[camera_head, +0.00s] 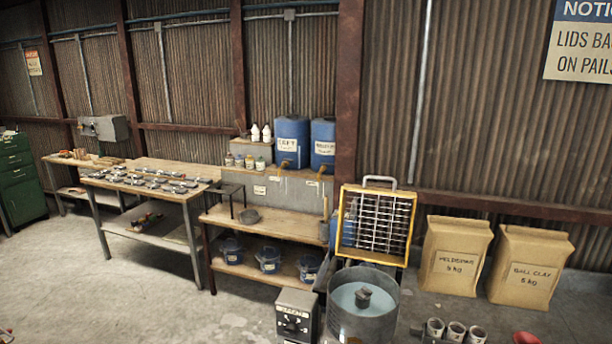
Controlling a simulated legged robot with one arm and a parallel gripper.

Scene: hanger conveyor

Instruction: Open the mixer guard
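The mixer guard (409,228) is a yellow-framed metal grid with a grey handle (380,181) on its top edge. It stands raised, close to upright, at the back of the mixer drum. The mixer drum (345,322) is a grey round tub at the bottom centre-right. Its top is uncovered, showing pale bluish contents and a dark hub (363,297) in the middle. A grey control box (296,315) with a dark dial stands just left of the drum. My gripper is not in view.
Two paper bags, feldspar (455,257) and ball clay (528,268), stand right of the guard. Several cylinders (456,331) sit at the lower right. A shelf bench (275,222) with blue containers and a tool-covered table (150,188) line the wall.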

